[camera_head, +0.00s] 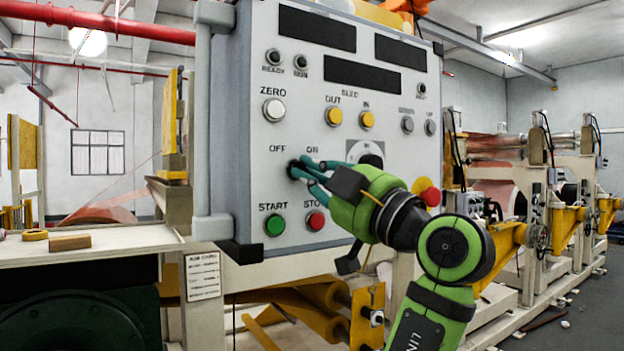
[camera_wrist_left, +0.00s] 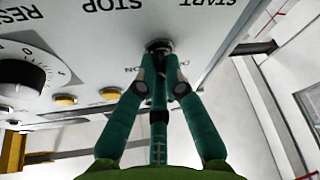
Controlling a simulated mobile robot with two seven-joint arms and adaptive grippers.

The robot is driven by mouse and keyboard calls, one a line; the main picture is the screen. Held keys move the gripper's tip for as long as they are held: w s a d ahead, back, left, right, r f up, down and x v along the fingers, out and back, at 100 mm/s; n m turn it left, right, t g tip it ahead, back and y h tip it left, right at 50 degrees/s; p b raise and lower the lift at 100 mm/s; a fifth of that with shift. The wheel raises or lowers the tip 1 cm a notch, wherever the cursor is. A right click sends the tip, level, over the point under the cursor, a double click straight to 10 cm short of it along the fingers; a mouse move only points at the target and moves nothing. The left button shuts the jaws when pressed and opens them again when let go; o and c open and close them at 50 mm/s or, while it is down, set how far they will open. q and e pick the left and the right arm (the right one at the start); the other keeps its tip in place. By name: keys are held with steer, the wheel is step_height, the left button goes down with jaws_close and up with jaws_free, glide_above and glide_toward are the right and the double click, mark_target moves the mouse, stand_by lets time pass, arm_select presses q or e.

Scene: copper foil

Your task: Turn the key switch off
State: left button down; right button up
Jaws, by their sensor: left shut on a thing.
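The key switch (camera_head: 294,170) is a small dark round fitting on the grey control panel (camera_head: 255,195), between the OFF and ON labels and above the START and STOP buttons. My left gripper (camera_head: 303,168) has teal fingers and is shut on the key switch, reaching in from the right. In the left wrist view, the fingertips of the gripper (camera_wrist_left: 158,58) come together at the key switch (camera_wrist_left: 158,44). The fingers hide most of the key, so I cannot tell which way it points. My right gripper is not in view.
The green START button (camera_head: 274,225) and red STOP button (camera_head: 315,220) are just below the fingers. A red knob (camera_head: 427,192) sits right of my gripper, and a black dial (camera_wrist_left: 30,75) shows in the wrist view. A bench (camera_head: 90,252) stands left.

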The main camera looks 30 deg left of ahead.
arm_select(q)
steer(key=shift+r, duration=0.25)
steer(key=c, duration=1.3)
jaws_free()
steer(key=shift+s, duration=0.1)
steer(key=shift+f, duration=0.1)
steer(key=v, duration=1.2)
steer(key=shift+f, duration=0.1)
